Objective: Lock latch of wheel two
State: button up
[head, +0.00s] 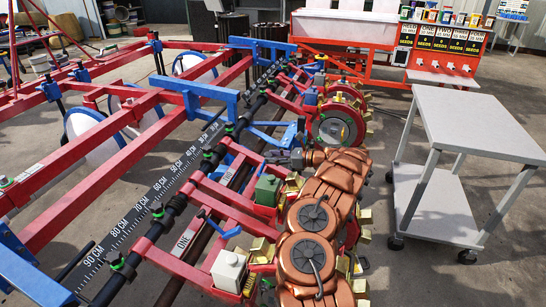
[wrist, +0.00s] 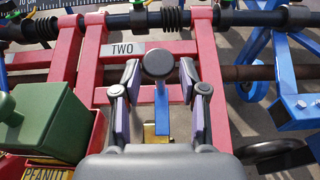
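The latch of wheel two is a blue lever (wrist: 161,112) with a round dark grey knob (wrist: 158,65) at its upper end, on the red frame beside the "TWO" label (wrist: 124,49) in the wrist view. My gripper (wrist: 160,76) is open, with one fingertip on each side of the knob and visible gaps between. Whether the knob is level with the fingertips or below them I cannot tell. In the head view my gripper (head: 288,159) is small and partly hidden by my copper-coloured arm, and the wheel-two latch cannot be made out.
A green box (wrist: 50,118) above a "PEANUT" label is close on the left in the wrist view. Blue frame parts (wrist: 295,110) stand at the right. The head view shows the "ONE" unit with its blue latch (head: 224,230) nearby. A grey cart (head: 480,125) stands to the right.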

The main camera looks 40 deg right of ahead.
jog(key=shift+o, duration=1)
jog(key=shift+w+a+r, duration=0.1)
jog(key=shift+a, duration=0.05)
jog(key=v, duration=1.2)
